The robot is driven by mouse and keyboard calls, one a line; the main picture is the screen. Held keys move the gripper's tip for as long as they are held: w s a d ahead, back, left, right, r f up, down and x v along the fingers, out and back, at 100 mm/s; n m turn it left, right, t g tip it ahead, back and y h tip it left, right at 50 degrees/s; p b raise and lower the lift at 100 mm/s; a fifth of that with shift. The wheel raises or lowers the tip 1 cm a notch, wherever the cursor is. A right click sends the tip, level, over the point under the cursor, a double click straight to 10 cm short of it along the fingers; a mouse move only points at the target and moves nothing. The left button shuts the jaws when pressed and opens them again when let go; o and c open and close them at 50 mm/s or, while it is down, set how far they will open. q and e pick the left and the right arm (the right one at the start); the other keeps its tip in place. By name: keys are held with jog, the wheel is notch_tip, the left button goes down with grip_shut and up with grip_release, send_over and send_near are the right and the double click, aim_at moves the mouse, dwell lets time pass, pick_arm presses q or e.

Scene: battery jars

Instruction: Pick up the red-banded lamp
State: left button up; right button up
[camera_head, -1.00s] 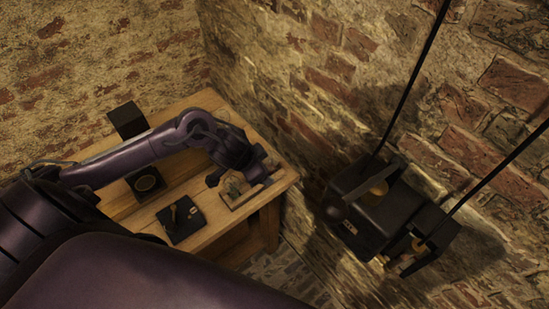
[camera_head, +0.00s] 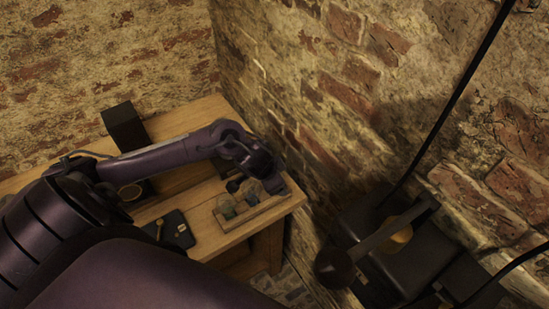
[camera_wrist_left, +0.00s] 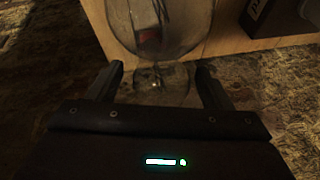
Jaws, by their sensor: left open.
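A clear glass lamp (camera_wrist_left: 165,35) with a red patch inside shows at the top of the left wrist view. My left gripper (camera_wrist_left: 159,72) is open, with a finger on each side of the glass's lower end. I cannot tell whether either finger touches it. In the head view, my left arm reaches over the wooden bench, and the gripper (camera_head: 236,184) is at the small wooden tray (camera_head: 258,213). Rounded glass pieces (camera_head: 227,206) sit in that tray; no red band can be made out on them there. My right gripper is not in view.
The bench (camera_head: 215,242) meets a brick wall (camera_head: 300,80). A black plate with a brass piece (camera_head: 175,232) lies left of the tray. A dark block (camera_head: 124,125) stands behind the arm. Black boxes with a lever (camera_head: 395,265) are at the lower right.

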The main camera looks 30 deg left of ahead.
pick_arm(q)
jog(key=shift+w+f, duration=0.35)
jog(key=shift+f, duration=0.25)
jog(key=shift+w+f, duration=0.15)
jog(key=shift+f, duration=0.05)
jog(key=c, duration=1.2)
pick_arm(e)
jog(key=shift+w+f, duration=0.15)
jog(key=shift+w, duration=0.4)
pick_arm(q)
jog(key=shift+o, duration=0.2)
